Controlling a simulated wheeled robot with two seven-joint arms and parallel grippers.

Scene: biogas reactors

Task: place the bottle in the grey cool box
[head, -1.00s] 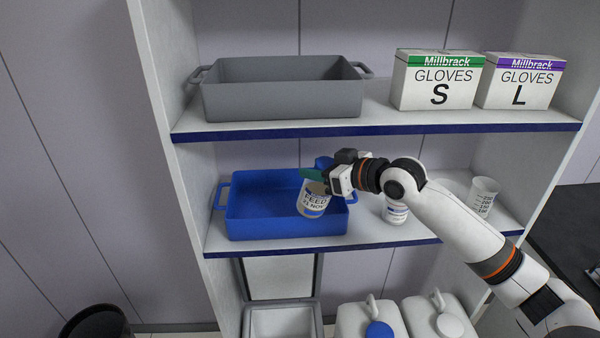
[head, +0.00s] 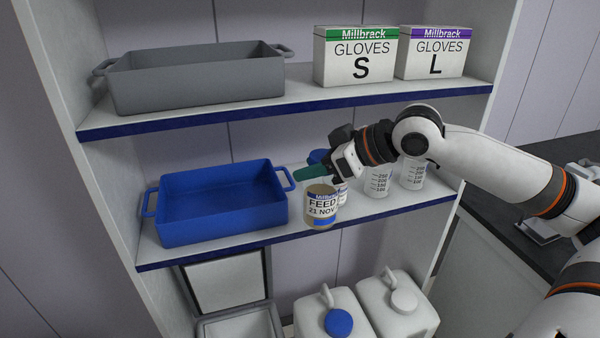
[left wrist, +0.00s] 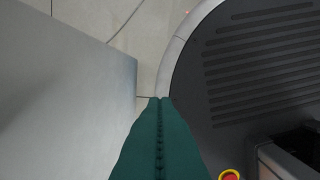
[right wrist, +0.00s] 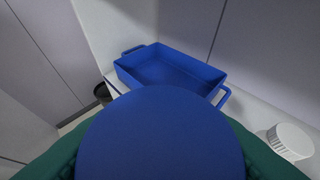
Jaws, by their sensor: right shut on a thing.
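The bottle (head: 321,207), labelled FEED 21 NOV, hangs in my right gripper (head: 312,172) in front of the lower shelf, just right of the blue tray. The green fingers are shut around its upper part, below a blue cap (head: 318,156). The cap fills the middle of the right wrist view (right wrist: 160,135). A light grey box (head: 240,326) with a raised lid (head: 225,285) stands low under the shelf, looks like the cool box, and is cut off by the picture's bottom edge. My left gripper (left wrist: 160,100) shows only in the left wrist view, shut and empty.
A blue tray (head: 222,222) is on the lower shelf; a grey tray (head: 200,85) and two glove boxes (head: 355,58) are above. Another labelled container (head: 342,193) and two beakers (head: 377,182) stand behind and right of the bottle. White canisters (head: 335,315) stand right of the grey box.

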